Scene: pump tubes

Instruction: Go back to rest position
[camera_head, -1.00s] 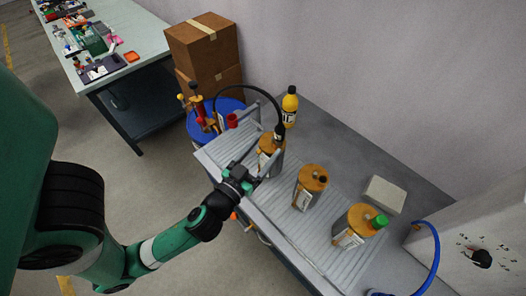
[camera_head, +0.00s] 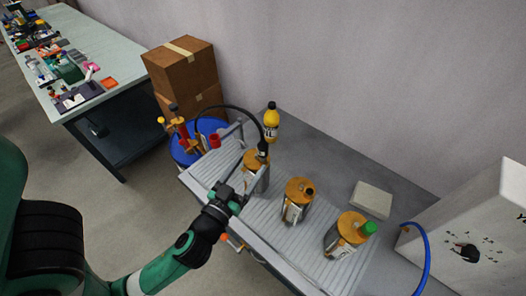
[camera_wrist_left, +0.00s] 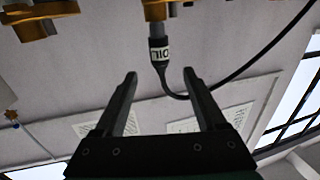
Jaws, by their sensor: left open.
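In the left wrist view, the open fingers (camera_wrist_left: 158,74) point at a black nozzle (camera_wrist_left: 158,50) with a white OIL label, joined to a black tube (camera_wrist_left: 225,82). The nozzle stands in that bottle's orange top (camera_wrist_left: 158,10) and is apart from both fingers. My right gripper does not show.
A yellow bottle (camera_head: 271,122) and a pale block (camera_head: 371,198) stand behind the conveyor (camera_head: 300,262). A blue drum (camera_head: 180,152) with red pumps is at its left end. A white box (camera_head: 485,215) with a blue hose (camera_head: 427,265) is at right.

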